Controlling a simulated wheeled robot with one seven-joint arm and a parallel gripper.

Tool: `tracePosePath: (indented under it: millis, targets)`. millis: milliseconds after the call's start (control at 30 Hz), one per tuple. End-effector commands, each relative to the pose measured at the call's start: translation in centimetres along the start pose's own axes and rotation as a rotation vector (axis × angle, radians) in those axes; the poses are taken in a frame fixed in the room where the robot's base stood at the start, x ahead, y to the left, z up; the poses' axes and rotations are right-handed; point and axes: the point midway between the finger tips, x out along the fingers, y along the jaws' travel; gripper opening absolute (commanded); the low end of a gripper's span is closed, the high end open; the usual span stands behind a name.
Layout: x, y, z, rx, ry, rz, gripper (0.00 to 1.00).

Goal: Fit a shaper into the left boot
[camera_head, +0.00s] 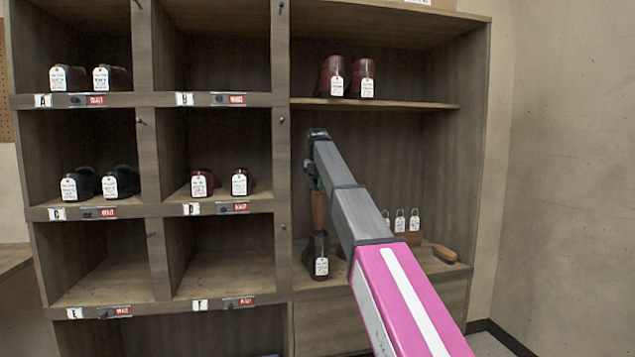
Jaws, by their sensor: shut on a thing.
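My arm reaches into the tall right-hand bay, and my gripper (315,186) hangs at its far end, small and partly hidden by the arm. It is shut on an upright orange-brown shaper (319,208). The shaper's lower end is at the top of a dark brown boot (317,247) with a white tag, on the lower shelf. I cannot tell how far the shaper is inside the boot. My arm covers the area just right of this boot, where only a little dark material shows, so a second boot cannot be made out clearly.
Several tagged items (400,221) stand on a brown block (411,238) right of my arm. A brush (444,253) lies beside them. Red-brown boots (331,72) stand on the shelf (376,104) above. Cubbies on the left hold tagged shoes (84,183); the divider (282,170) is close to my gripper.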

Motion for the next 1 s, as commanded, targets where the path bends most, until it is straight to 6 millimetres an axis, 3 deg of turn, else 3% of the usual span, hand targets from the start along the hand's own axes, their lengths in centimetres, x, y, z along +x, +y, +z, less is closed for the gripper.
tracePosePath:
  millis: [1000]
  targets:
    - [5.3, -0.2, -0.2, 0.0, 0.0, 0.0, 0.0]
